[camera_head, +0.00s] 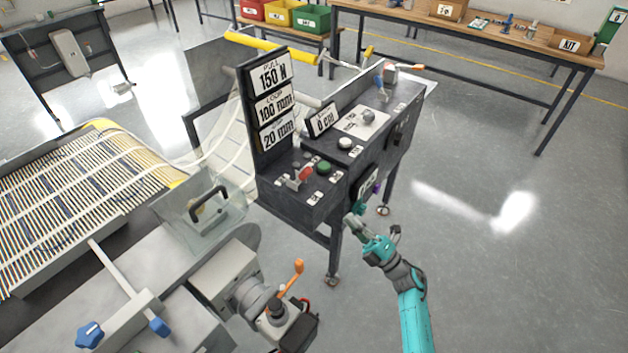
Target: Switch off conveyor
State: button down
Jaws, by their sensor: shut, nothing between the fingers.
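A dark control console (290,208) stands in the middle of the view. Its near top holds a red switch or lever (304,175) and a green button (324,167), with small labels too small to read. A white knob (345,143) sits further back. A slatted bed (60,190), which looks like the conveyor, lies at the left. My teal and grey gripper (372,226) is shut and empty. In the picture it is to the right of and below the red and green controls, apart from them.
Signs reading 150 N, 100 mm and 20 mm stand on an upright panel (270,100) behind the controls. A clear guard with a black handle (209,204) and a machine with an orange crank (292,277) are left of my arm. Open floor (500,240) lies right.

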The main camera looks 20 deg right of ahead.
aim_at(309, 174)
jog(key=shift+w+r, duration=0.1)
jog(key=x, duration=1.3)
jog(key=shift+w+a+r, duration=0.2)
jog(key=shift+w+a, duration=0.05)
jog(key=shift+a, duration=0.05)
jog(key=shift+w+a+r+g+h, duration=0.15)
jog(key=shift+r+g+h, duration=0.15)
jog(key=shift+g+h, duration=0.15)
jog(key=shift+w+a+r+g+h, duration=0.15)
jog(key=shift+w+r+g+h, duration=0.15)
jog(key=shift+r+g+h, duration=0.25)
jog(key=shift+w+a+r+g+h, duration=0.4)
jog(key=shift+w+g+h, duration=0.1)
jog(key=shift+g, duration=0.4)
jog(key=shift+w+a+r, duration=0.45)
jog(key=shift+w+a, duration=0.05)
jog(key=shift+w, duration=0.15)
jog(key=shift+x, duration=1.55)
jog(key=shift+r, duration=0.1)
